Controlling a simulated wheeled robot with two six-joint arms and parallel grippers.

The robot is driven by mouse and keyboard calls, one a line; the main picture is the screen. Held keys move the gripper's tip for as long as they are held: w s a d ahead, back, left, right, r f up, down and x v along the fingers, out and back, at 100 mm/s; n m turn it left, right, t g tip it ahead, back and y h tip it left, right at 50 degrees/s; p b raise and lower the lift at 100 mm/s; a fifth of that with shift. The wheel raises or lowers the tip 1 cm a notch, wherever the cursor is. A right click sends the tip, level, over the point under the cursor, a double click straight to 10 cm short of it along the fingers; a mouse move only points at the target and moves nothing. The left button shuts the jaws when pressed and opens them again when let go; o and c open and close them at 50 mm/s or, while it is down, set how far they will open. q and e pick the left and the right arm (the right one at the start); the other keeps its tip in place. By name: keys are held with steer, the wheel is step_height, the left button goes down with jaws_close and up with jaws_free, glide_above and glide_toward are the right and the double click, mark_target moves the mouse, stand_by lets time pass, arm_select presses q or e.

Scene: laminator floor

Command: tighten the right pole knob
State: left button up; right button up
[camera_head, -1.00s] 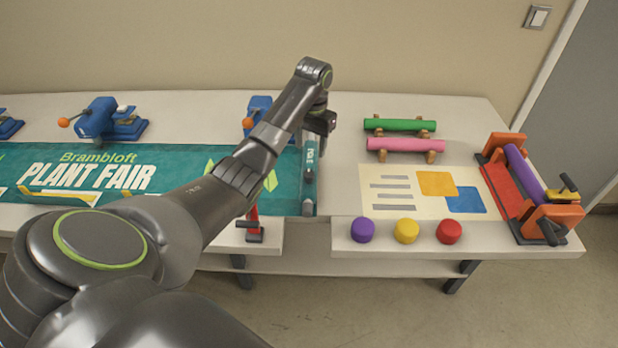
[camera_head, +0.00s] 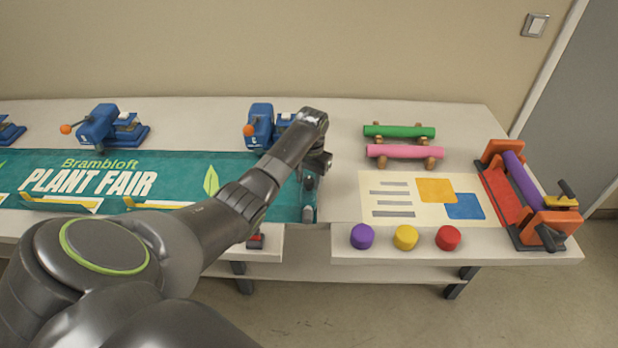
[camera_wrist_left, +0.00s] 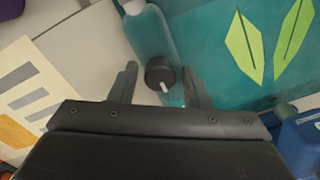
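The right pole (camera_head: 309,212) runs along the right end of the teal banner (camera_head: 270,208). Its dark round knob (camera_wrist_left: 160,70) with a white mark shows in the left wrist view, beside the pole's clear end (camera_wrist_left: 150,32). My left gripper (camera_head: 316,167) is over the pole in the head view, and my arm partly covers the banner. In the left wrist view my left gripper (camera_wrist_left: 160,82) is open, with one finger on each side of the knob and visible gaps to both. My right gripper is in neither view.
Blue clamp devices with orange knobs (camera_head: 258,124) stand along the table's back. A green roll (camera_head: 400,131) and a pink roll (camera_head: 405,151) lie right of my gripper. Purple, yellow and red caps (camera_head: 448,238) line the front edge. An orange-ended laminator (camera_head: 545,225) sits far right.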

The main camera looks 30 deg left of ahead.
arm_select(q)
steer(key=c, duration=0.7)
steer(key=shift+r, duration=0.1)
steer(key=m+p, duration=0.2)
steer(key=m, duration=0.1)
steer(key=shift+r+p, duration=0.15)
steer(key=shift+p, duration=0.2)
steer(key=m+p, duration=0.2)
steer(key=m, duration=0.1)
steer(key=shift+m, duration=0.4)
steer(key=m, duration=0.2)
steer(key=shift+m+p, duration=0.4)
steer(key=m, duration=0.2)
steer(key=shift+m+t+p, duration=0.3)
steer(key=m, duration=0.5)
steer(key=shift+w+a+m, duration=0.1)
steer(key=shift+m, duration=0.2)
